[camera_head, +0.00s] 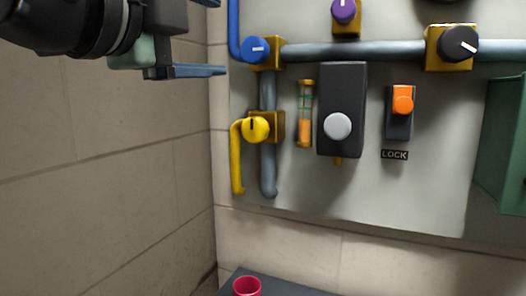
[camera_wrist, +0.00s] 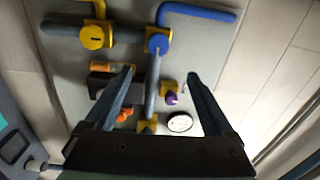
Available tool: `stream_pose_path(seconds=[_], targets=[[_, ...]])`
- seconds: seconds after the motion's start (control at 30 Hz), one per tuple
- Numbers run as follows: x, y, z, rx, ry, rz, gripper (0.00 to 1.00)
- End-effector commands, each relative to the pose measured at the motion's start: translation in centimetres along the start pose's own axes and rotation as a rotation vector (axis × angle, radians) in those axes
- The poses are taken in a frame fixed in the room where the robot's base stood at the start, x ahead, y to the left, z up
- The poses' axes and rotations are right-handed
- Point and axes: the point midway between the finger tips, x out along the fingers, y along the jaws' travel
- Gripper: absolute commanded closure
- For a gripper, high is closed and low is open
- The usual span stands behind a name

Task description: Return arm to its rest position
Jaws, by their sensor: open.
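My gripper (camera_head: 206,37) is at the upper left of the head view, with its two blue-grey fingers spread apart and nothing between them. It is left of the wall panel (camera_head: 400,190) and appears clear of it. My dark arm (camera_head: 55,25) reaches in from the top left corner. In the wrist view my gripper (camera_wrist: 162,75) is open, and the panel's pipes and knobs show beyond and between the fingers. The distance from fingertips to panel is hard to judge.
The panel carries a blue knob (camera_head: 257,49), a yellow knob (camera_head: 257,128), a purple knob (camera_head: 343,10), a black knob (camera_head: 459,43), a white button (camera_head: 338,126) and an orange switch (camera_head: 403,104) above a LOCK label. The left wall (camera_head: 110,180) looks bare.

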Motion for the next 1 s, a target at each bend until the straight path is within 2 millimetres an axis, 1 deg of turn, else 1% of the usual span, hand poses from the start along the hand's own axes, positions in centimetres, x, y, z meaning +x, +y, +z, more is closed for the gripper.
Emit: stream_pose_path(seconds=[0.03,0.13,0.2,0.27,0.3,0.37,0.4,0.53,0.63,0.73,0.83,1.0], targets=[[0.6,0.7,-0.8,-0.060,0.007,-0.034,0.12],[1.4,1.8,-2.5,-0.250,0.012,-0.151,0.12],[1.5,2.6,-4.0,-0.416,0.028,-0.254,0.12],[1.0,3.3,-5.4,-0.560,0.048,-0.346,0.12],[0.5,3.7,-6.2,-0.655,0.068,-0.405,0.12],[-0.6,4.5,-7.5,-0.790,0.102,-0.490,0.12],[-1.5,5.0,-8.3,-0.875,0.128,-0.543,0.12],[-5.0,6.2,-10.5,-1.096,0.222,-0.688,0.12],[-7.3,6.8,-11.7,-1.202,0.287,-0.764,0.12],[-8.9,7.1,-12.4,-1.263,0.332,-0.806,0.12],[-9.5,7.1,-12.6,-1.285,0.351,-0.823,0.12],[-9.5,7.1,-12.6,-1.285,0.351,-0.823,0.12]])
